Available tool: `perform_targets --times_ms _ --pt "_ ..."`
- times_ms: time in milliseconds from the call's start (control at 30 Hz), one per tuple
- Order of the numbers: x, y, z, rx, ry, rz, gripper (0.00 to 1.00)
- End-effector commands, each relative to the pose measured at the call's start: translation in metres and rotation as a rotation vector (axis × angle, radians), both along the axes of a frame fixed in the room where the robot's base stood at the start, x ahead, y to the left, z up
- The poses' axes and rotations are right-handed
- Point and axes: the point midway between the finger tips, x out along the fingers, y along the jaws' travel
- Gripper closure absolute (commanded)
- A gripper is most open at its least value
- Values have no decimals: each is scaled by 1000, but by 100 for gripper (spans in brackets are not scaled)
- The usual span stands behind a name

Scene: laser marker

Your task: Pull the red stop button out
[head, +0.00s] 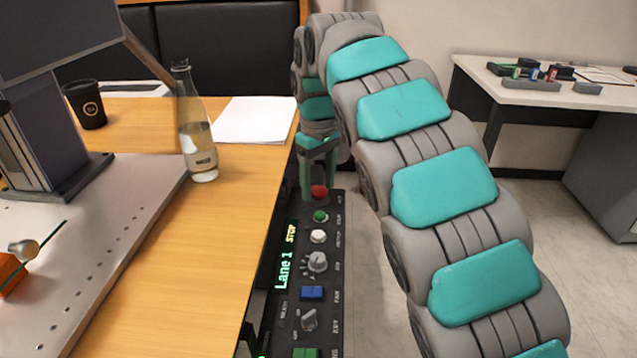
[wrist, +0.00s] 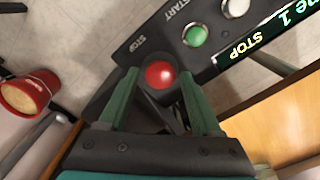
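The red stop button (head: 319,192) is a round knob at the far end of the black control panel (head: 335,265). In the wrist view the red button (wrist: 159,74) sits beside the label STOP, between my two green fingers. My gripper (head: 318,178) is above that end of the panel and open. In the wrist view my gripper (wrist: 159,80) has one finger on each side of the button, with gaps visible to both. I cannot tell how far the fingertips are above the panel. The panel's display (head: 286,258) reads "Lane 1 STOP".
A green button (head: 320,216), a white button (head: 318,236), a knob (head: 317,262) and a blue switch (head: 312,293) line the panel. A wooden table (head: 225,250) with a glass bottle (head: 196,130) stands left. A red cup-like container (wrist: 30,95) shows in the wrist view.

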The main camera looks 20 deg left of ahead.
Motion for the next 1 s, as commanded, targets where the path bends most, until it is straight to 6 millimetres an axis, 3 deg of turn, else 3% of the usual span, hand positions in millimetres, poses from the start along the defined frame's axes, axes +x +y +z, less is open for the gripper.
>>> perform_targets --times_ms 67,567,1000 --pt "0 0 0 0 0 0 44" --pt "0 0 0 0 0 0 100" --pt "0 0 0 0 0 0 100"
